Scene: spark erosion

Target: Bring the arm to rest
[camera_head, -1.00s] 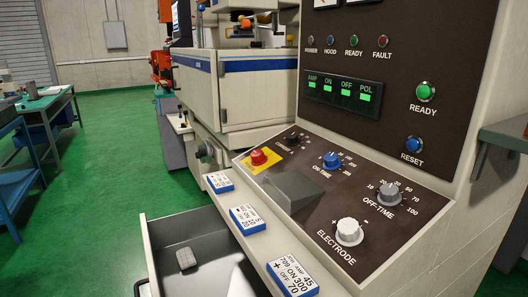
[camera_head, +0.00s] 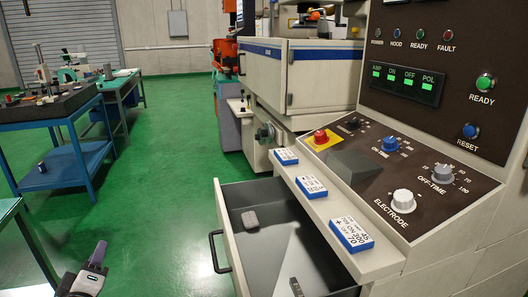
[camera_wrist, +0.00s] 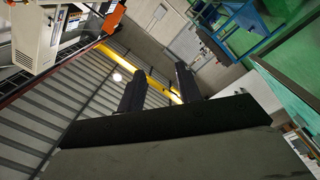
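My gripper (camera_wrist: 160,78) shows in the wrist view with its two dark fingers apart and nothing between them. Behind the fingers are a ribbed shutter, a yellow bar and, at the upper right, blue and green tables. The picture is strongly tilted. In the head view, a grey and black part of my arm shows at the bottom left corner, beside the open drawer and apart from it. The fingers cannot be made out there.
The machine's console (camera_head: 400,190) stands at the right, with an open drawer (camera_head: 232,232) jutting out below it. A blue workbench (camera_head: 45,125) and a green table (camera_head: 122,88) stand at the left. Green floor (camera_head: 165,185) lies clear between them.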

